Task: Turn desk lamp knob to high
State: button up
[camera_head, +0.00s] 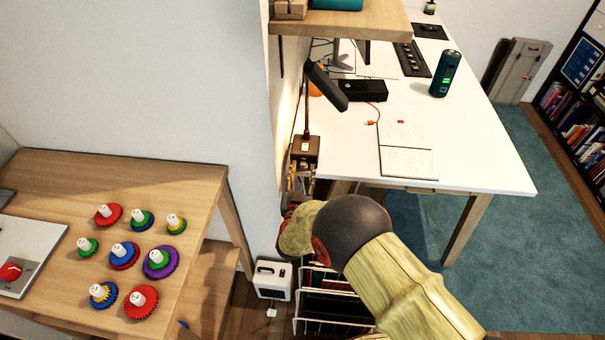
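The desk lamp has a black tilted head (327,86), a thin upright stem and a brown box-like base (305,147). The base stands at the left end of the white desk, close to the wall. A warm glow shows on the wall beside the stem. My gripper (301,178) is just below and in front of the base, with brass-coloured finger parts reaching up near it. It is small here and partly hidden by my arm, so I cannot tell its opening or whether it touches the base. The knob cannot be made out clearly.
A wooden shelf (345,20) overhangs the lamp. The white desk (480,150) holds an open notebook (405,150), a dark green cylinder (446,73) and a black box (361,91). A wire rack (335,304) and white box (272,280) stand below. A wooden table (195,190) with colourful gears is left.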

jog(key=shift+c, duration=1.3)
grip_shut()
